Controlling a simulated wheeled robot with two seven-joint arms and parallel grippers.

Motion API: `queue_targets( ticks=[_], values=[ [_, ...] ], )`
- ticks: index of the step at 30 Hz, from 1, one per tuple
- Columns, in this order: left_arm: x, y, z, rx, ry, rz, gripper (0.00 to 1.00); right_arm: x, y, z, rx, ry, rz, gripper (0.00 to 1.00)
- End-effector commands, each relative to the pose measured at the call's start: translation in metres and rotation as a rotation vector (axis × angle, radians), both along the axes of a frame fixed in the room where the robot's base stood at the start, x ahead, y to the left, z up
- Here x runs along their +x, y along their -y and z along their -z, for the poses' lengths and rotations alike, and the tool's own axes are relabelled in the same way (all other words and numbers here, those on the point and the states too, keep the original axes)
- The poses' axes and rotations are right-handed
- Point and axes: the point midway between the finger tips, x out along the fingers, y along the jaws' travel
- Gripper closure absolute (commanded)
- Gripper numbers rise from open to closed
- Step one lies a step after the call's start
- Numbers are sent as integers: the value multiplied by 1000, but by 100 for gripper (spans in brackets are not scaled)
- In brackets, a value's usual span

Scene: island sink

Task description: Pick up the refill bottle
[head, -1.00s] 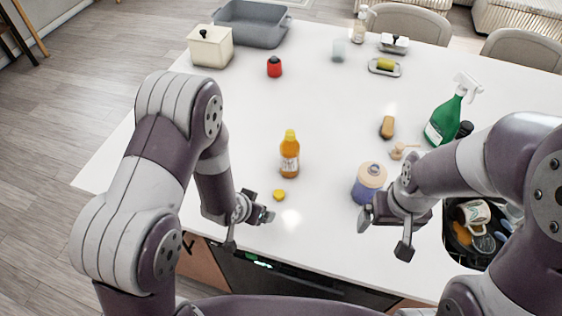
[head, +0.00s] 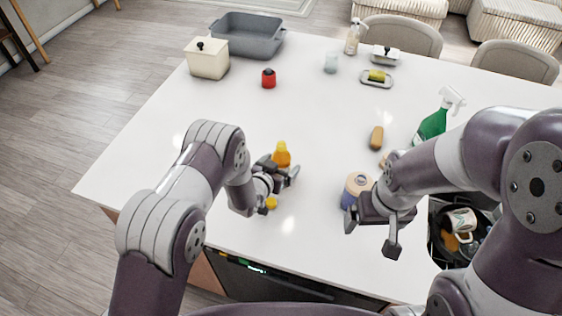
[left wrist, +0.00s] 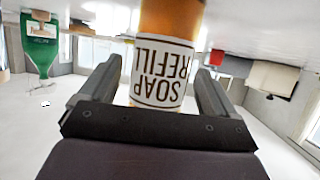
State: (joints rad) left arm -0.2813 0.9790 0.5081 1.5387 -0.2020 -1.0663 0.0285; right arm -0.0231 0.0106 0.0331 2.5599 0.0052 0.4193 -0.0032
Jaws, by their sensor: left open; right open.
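The refill bottle (head: 282,155) is orange with a yellow cap and stands upright on the white island top. In the left wrist view the bottle (left wrist: 160,75) shows its white "SOAP REFILL" label upside down, between the two fingers. My left gripper (head: 284,172) is open, with its fingers on either side of the bottle's body; I cannot tell whether either finger touches it. In the head view the gripper hides the bottle's lower part.
A small yellow cap-like piece (head: 271,203) lies just in front of my left gripper. A blue jar with a tan lid (head: 357,187) stands near my right gripper. The left counter is clear.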

Motion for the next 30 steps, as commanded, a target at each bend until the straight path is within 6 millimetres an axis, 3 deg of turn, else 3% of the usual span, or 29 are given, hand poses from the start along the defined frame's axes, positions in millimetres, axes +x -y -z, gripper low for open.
queue_targets(
  ticks=[8, 13, 14, 30],
  values=[
    [4, 3, 4, 1, -2, 0, 13, 0, 0, -1, 0, -1, 0, 6],
    [4, 2, 3, 1, -2, 0, 68, 0, 0, -1, 0, -1, 0, 6],
    [4, 2, 3, 1, -2, 0, 71, 0, 0, -1, 0, -1, 0, 6],
    [5, 3, -6, 0, 1, 0, 71, 0, 0, 4, 0, -1, 0, 6]
  ],
)
